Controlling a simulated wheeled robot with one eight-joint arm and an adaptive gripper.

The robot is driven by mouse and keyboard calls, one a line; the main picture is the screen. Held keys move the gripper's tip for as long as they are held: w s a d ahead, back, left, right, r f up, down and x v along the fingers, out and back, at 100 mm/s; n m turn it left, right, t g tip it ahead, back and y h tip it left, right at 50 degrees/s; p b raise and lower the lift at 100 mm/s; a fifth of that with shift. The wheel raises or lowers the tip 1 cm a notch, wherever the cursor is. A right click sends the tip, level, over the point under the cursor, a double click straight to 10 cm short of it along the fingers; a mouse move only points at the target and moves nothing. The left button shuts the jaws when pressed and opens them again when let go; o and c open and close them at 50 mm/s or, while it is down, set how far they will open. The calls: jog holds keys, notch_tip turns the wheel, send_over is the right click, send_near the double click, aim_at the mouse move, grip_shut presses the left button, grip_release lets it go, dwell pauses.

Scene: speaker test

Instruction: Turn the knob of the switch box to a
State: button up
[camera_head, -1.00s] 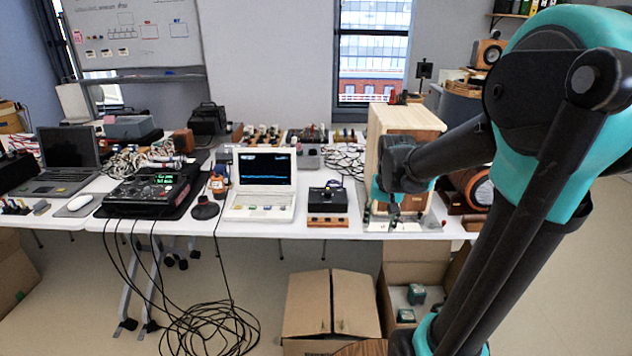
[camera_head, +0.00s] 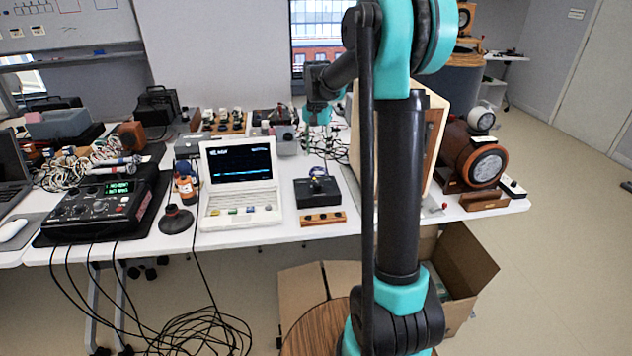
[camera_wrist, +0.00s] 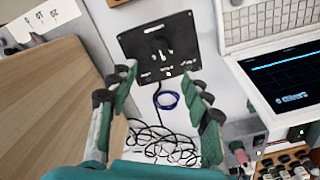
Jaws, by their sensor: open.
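The switch box (camera_head: 318,191) is a small black box on the white table, to the right of the white oscilloscope-like device with a screen. In the wrist view its dark top plate (camera_wrist: 137,42) shows a black knob (camera_wrist: 160,48) in the middle, with small white marks around it too small to read. My gripper (camera_head: 318,118) is in the air above the table, behind the box in the head view. In the wrist view my gripper (camera_wrist: 158,76) is open and empty, its green-grey fingers apart. The knob appears between and beyond the fingertips, with no contact visible.
The screen device (camera_head: 240,185) stands close beside the box. A wooden strip (camera_head: 323,219) lies in front of it. A large wooden cabinet (camera_head: 434,140) stands right, partly behind my arm; it fills the wrist view's left side (camera_wrist: 50,105). Cables (camera_wrist: 160,140) lie behind the box.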

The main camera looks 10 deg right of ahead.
aim_at(317, 183)
notch_tip(317, 183, down, 13)
jog(key=shift+s+r, duration=0.1)
jog(key=shift+r, duration=0.05)
dwell(0.4)
grip_shut()
